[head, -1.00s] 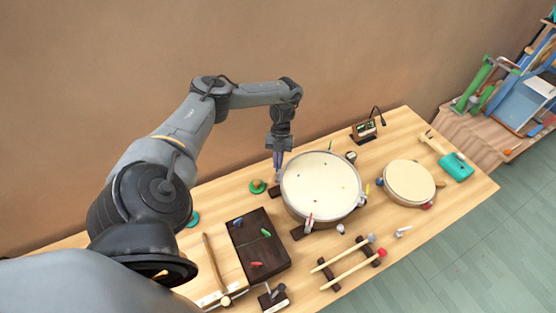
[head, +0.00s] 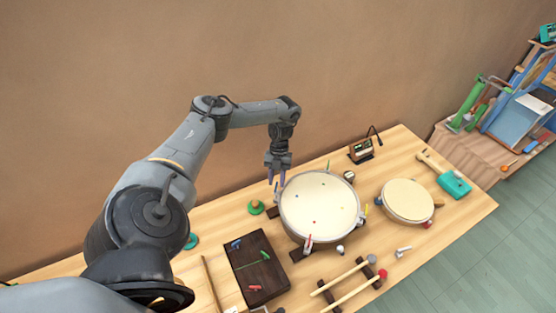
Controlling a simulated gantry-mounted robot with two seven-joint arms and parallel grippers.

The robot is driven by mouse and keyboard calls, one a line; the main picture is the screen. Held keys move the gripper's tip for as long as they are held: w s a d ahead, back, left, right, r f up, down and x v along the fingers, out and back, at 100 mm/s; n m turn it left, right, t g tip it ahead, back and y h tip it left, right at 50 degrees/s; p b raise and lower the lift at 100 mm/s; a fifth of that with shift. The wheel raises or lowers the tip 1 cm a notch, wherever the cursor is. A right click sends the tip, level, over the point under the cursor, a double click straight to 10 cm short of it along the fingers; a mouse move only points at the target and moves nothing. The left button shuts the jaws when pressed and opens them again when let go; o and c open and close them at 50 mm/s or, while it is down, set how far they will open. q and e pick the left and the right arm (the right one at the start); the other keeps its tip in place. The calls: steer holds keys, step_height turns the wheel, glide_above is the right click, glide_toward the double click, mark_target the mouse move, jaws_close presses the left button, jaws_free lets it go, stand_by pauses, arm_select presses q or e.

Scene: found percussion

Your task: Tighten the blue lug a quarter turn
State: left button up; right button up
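A large round drum (head: 319,210) with a cream head stands on the wooden table. Coloured lugs sit around its rim: a red one (head: 308,240) at the front, a green one (head: 328,166) at the back and a yellow one (head: 365,211) at the right. My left gripper (head: 276,184) points down at the drum's left back edge, with its fingers apart. The blue lug is not clear; a small bluish patch between or behind the fingertips is too small to tell. I see nothing held. My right gripper is not in view.
A smaller drum (head: 407,200) stands to the right. A dark case (head: 259,275) with coloured pieces lies in front at left. A green round piece (head: 256,208) sits left of the large drum. Mallets (head: 345,284) lie in front, and a small device (head: 361,150) stands behind.

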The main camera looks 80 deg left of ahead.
arm_select(q)
steer(key=p+v, duration=0.5)
steer(key=v, duration=0.4)
steer(key=shift+r, duration=0.2)
stand_by(0.4)
